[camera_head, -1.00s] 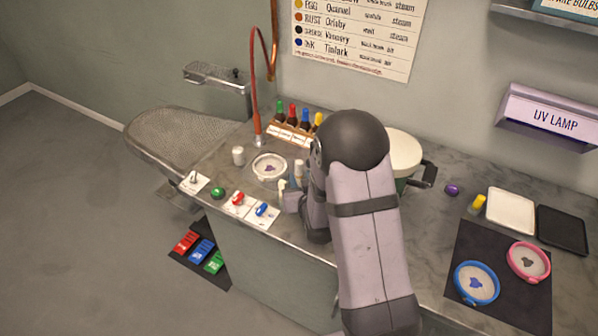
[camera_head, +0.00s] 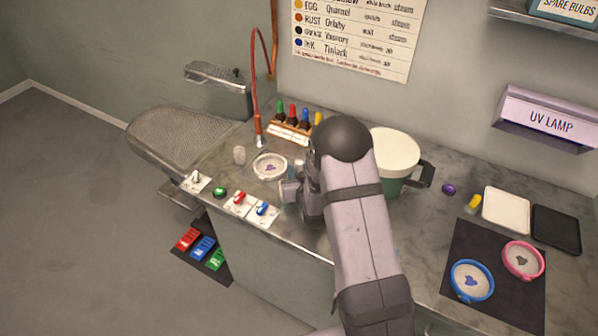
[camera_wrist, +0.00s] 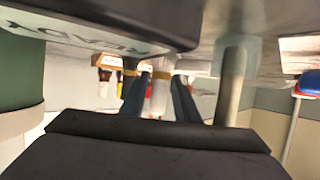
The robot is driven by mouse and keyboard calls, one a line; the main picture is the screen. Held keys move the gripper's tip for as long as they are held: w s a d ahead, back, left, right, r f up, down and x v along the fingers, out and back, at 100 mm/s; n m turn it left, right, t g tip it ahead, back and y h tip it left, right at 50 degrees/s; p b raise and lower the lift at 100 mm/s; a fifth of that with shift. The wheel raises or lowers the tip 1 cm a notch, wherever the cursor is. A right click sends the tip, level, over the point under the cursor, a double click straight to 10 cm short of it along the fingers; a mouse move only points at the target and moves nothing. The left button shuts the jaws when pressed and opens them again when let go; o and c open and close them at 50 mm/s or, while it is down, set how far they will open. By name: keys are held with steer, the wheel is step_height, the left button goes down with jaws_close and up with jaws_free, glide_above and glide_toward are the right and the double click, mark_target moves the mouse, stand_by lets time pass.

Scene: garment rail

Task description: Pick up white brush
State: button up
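My gripper (camera_wrist: 160,92) is low over the worktop, left of the green pot in the head view. In the wrist view its two dark fingers stand on either side of a slim whitish upright piece with a tan band, probably the white brush (camera_wrist: 161,92). I cannot tell whether the fingers touch it. A second pale, tan-grey upright rod (camera_wrist: 232,82) stands to the right, outside the fingers.
A white-lidded green pot (camera_head: 396,160) stands right of my wrist. Switches (camera_head: 262,210) line the front edge.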

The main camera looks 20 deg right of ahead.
steer(key=shift+c, duration=0.5)
jaws_close()
steer(key=shift+r, duration=0.2)
steer(key=shift+r+b, duration=1)
steer(key=shift+r, duration=3.85)
